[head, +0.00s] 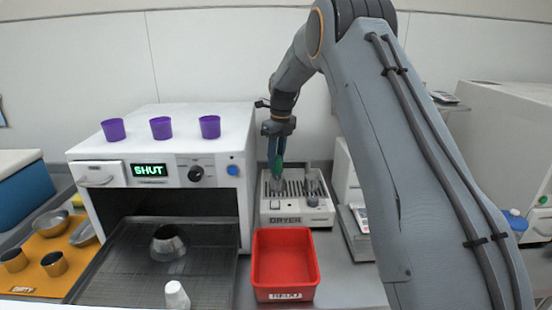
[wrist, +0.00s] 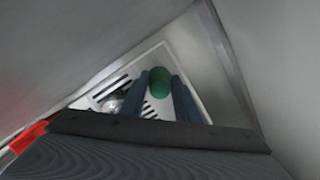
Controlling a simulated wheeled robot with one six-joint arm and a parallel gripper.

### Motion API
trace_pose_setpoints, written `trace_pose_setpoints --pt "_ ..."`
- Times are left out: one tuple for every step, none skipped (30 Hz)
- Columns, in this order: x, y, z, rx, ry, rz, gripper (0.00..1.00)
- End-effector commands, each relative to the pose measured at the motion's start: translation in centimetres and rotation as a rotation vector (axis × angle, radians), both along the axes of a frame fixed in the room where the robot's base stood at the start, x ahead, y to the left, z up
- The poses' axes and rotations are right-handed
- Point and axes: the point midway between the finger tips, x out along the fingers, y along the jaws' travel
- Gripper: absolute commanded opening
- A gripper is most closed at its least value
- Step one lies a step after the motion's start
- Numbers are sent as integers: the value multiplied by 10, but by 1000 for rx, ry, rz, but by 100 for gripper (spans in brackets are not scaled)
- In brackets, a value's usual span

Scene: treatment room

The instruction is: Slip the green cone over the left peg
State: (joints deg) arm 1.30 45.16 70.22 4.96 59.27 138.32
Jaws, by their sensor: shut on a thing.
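The green cone (head: 279,163) is between the fingers of my gripper (head: 275,158), above the left part of the white dryer rack (head: 318,217). In the wrist view the green cone (wrist: 159,82) shows as a rounded green shape between the two blue-grey fingers of my gripper (wrist: 160,84). A grey shape (head: 277,185), possibly the left peg, stands right below the cone. Another grey upright shape (head: 312,188) stands at the rack's right. A shiny round metal thing (wrist: 112,103) shows left of the fingers in the wrist view. I cannot tell whether the cone touches a peg.
A white machine (head: 215,150) with a SHUT display and several purple cups (head: 161,128) on top stands left of the rack. A red bin (head: 285,288) sits in front.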

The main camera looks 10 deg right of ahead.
Motion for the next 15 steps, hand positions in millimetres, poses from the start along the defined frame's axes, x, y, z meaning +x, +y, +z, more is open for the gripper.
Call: trace_pose_setpoints --pt "0 0 0 0 0 0 8" --pt "0 0 0 0 0 0 8" --pt "0 0 0 0 0 0 8" --pt "0 0 0 0 0 0 8" --pt "0 0 0 0 0 0 8" --pt "0 0 0 0 0 0 8" --pt "0 0 0 0 0 0 8" --pt "0 0 0 0 0 0 8" --pt "0 0 1 0 0 0 8" --pt "0 0 1 0 0 0 8" --pt "0 0 2 0 0 0 8" --pt "0 0 3 0 0 0 8" --pt "0 0 4 0 0 0 8" --pt "0 0 5 0 0 0 8" --pt "0 0 6 0 0 0 8"
